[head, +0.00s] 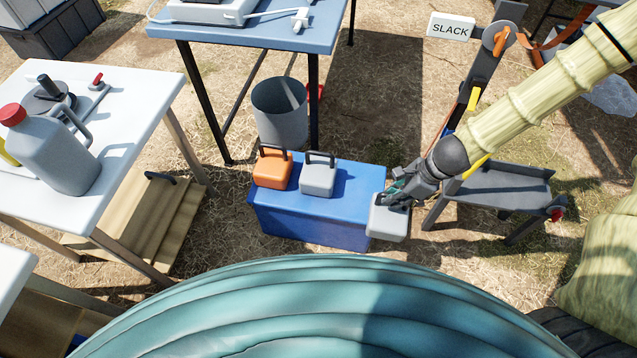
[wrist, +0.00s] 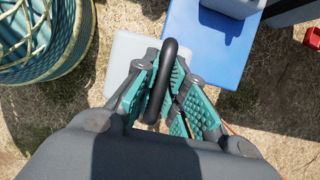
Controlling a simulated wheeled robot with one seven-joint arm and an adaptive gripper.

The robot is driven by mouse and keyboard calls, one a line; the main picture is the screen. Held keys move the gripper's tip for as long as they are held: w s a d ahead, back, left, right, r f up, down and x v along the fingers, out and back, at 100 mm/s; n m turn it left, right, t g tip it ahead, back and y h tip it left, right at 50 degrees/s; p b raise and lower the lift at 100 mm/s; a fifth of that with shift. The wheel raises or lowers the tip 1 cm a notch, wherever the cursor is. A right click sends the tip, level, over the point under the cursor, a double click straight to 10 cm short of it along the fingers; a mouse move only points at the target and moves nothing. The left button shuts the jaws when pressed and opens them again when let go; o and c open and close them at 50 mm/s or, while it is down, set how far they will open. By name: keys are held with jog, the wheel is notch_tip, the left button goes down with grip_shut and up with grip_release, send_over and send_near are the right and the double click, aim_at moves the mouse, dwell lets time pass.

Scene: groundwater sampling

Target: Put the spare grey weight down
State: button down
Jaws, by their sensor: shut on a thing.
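My gripper (head: 400,193) is shut on the dark handle of a grey weight (head: 388,222), a block that hangs upright below the fingers. In the head view this weight overlaps the right end of a blue box (head: 310,224). In the wrist view the held weight (wrist: 125,50) shows under the fingers (wrist: 160,95), beside the blue box (wrist: 212,50). Its height over the ground is hard to tell. A second grey weight (head: 318,180) and an orange weight (head: 272,170) stand on the box top, both with dark handles.
A grey bucket (head: 280,112) stands behind the box, by a blue-topped table (head: 255,38). A white table (head: 115,95) with a grey jug (head: 58,155) is at left. A dark metal stand (head: 500,187) is close at right. The box top's right part is bare.

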jog(key=shift+a+b, duration=1.1)
jog(key=shift+a, duration=3)
jog(key=w+d+f+b, duration=0.2)
jog(key=w, duration=0.5)
jog(key=w+d+f+b, duration=0.2)
jog(key=w+f, duration=0.1)
jog(key=w, duration=0.5)
jog(key=shift+w+d+g, duration=0.2)
jog(key=shift+g, duration=0.2)
jog(key=c, duration=1.5)
grip_release()
jog(key=shift+s, duration=0.1)
